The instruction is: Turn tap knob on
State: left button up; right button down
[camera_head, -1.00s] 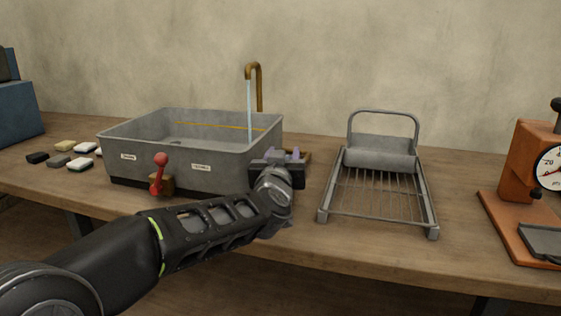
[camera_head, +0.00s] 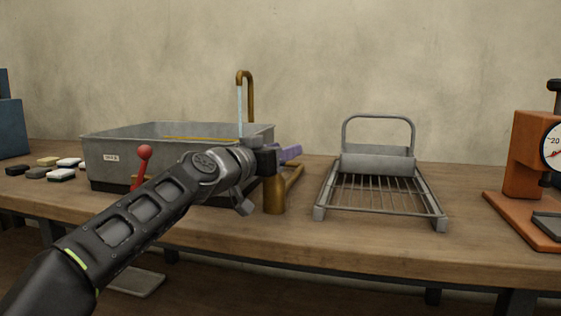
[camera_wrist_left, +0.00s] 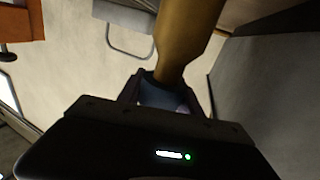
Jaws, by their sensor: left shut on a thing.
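The brass tap (camera_head: 249,95) has a hooked spout over the grey sink, and a thin stream of water (camera_head: 240,108) falls from it. Its brass pipework (camera_head: 274,197) stands on the table at the sink's right side. My left gripper (camera_head: 289,153), with purple fingers, is at the top of this pipework. In the left wrist view my left gripper (camera_wrist_left: 163,87) is shut around a bluish-grey piece, apparently the tap knob (camera_wrist_left: 160,97), at the end of a brass pipe (camera_wrist_left: 185,40). The gripper hides most of the knob. My right gripper is not in view.
The grey sink (camera_head: 100,148) has a red-ball lever (camera_head: 144,152) at its front, partly behind my left arm. A wire rack with a roller (camera_head: 378,163) stands to the right, and an orange dial device (camera_head: 525,160) farther right. Several small blocks (camera_head: 62,174) lie at left.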

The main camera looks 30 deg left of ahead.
pick_arm(q)
jog(key=shift+r, duration=0.1)
dwell(0.3)
jog(key=o, duration=1.4)
jog(key=shift+c, duration=0.2)
jog(key=shift+s, duration=0.55)
jog(key=s+p, duration=0.2)
jog(key=s, duration=0.4)
jog(key=shift+s, duration=0.35)
